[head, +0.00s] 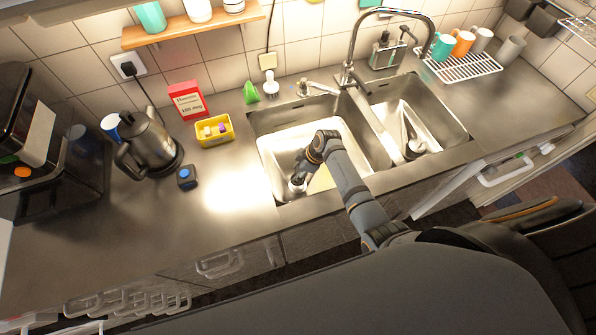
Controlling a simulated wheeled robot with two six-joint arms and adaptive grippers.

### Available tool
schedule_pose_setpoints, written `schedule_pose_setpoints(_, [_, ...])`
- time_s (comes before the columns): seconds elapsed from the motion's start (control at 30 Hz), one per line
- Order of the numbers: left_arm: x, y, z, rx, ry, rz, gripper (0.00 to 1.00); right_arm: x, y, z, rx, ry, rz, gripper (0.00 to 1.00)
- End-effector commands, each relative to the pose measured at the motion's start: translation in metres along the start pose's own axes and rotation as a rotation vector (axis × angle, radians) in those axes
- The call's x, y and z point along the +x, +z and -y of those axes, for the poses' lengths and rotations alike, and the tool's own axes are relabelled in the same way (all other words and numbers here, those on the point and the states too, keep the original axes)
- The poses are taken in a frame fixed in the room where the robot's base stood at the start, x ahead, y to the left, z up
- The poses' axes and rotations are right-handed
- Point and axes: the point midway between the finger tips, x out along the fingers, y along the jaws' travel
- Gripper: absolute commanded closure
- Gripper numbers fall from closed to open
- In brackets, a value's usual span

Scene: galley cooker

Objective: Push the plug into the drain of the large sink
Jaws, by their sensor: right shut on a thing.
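The large sink (283,135) is the left basin of the steel double sink, with a pale floor. My right arm reaches down into it from the lower right. My right gripper (299,178) is low in the basin, near its left front corner. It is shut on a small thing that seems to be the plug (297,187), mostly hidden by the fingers. The drain is not clearly visible, so I cannot tell whether the plug touches it. My left gripper is not in view.
A flat yellowish thing (321,181) lies in the large sink beside my gripper, partly behind my arm. The tap (349,74) stands behind the basins. The smaller sink (437,122) is to the right. A yellow tub (215,131) and kettle (149,143) stand left.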

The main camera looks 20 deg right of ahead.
Motion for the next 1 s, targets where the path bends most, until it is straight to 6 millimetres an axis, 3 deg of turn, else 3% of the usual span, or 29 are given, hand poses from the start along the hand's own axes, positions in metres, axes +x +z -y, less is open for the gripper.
schedule_pose_setpoints(1.0, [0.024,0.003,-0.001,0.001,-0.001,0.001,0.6,0.029,0.012,0.0,0.0,-0.001,0.0,0.87])
